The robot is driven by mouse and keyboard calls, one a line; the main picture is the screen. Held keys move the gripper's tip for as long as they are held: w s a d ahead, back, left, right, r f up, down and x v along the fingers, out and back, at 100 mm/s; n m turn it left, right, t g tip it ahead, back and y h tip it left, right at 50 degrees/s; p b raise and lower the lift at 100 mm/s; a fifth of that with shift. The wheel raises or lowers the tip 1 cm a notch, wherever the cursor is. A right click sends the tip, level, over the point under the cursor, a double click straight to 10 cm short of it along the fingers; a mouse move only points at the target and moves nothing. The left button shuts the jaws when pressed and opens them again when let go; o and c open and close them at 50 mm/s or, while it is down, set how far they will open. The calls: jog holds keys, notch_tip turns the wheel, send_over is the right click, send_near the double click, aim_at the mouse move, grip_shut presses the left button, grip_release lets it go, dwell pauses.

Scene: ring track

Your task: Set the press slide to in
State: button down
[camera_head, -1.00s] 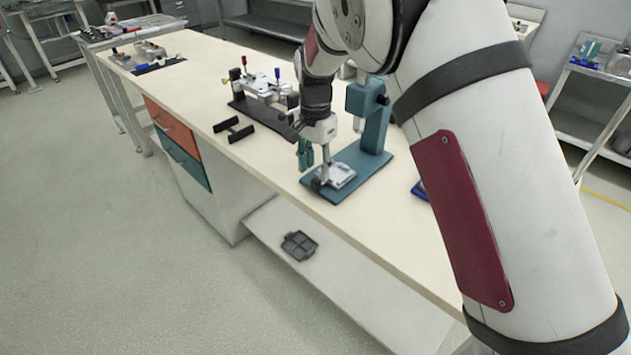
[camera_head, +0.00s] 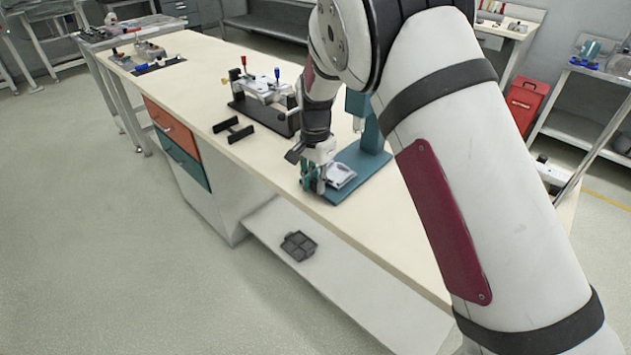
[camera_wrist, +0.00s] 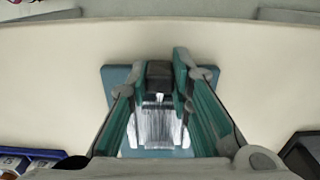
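The teal press (camera_head: 370,140) stands on the bench, its flat base running toward the front edge. The slide's silver plate (camera_head: 341,176) sits on the front part of that base, forward of the column; it also shows in the wrist view (camera_wrist: 158,128). A dark block (camera_wrist: 160,74) is at the slide's outer end. My gripper (camera_head: 313,184) is low at the front of the press. In the head view the fingers largely hide the block.
A fixture with red and blue handles (camera_head: 262,88) stands behind on the bench. A black H-shaped bracket (camera_head: 233,130) lies left of the press. A grey tray (camera_head: 298,245) rests on the lower shelf. My arm covers the bench's right side. The bench's front edge is close to the press.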

aim_at(328, 176)
jog(key=shift+w+d+b, duration=0.45)
jog(key=shift+w+d, duration=0.25)
jog(key=shift+w, duration=0.25)
jog(key=shift+w+d+b, duration=0.45)
jog(key=shift+w+d, duration=0.25)
jog(key=shift+w, duration=0.2)
jog(key=c, duration=1.4)
grip_release()
jog(key=shift+s, duration=0.1)
jog(key=shift+c, duration=0.2)
jog(key=shift+r, duration=0.15)
notch_tip(328, 176, up, 12)
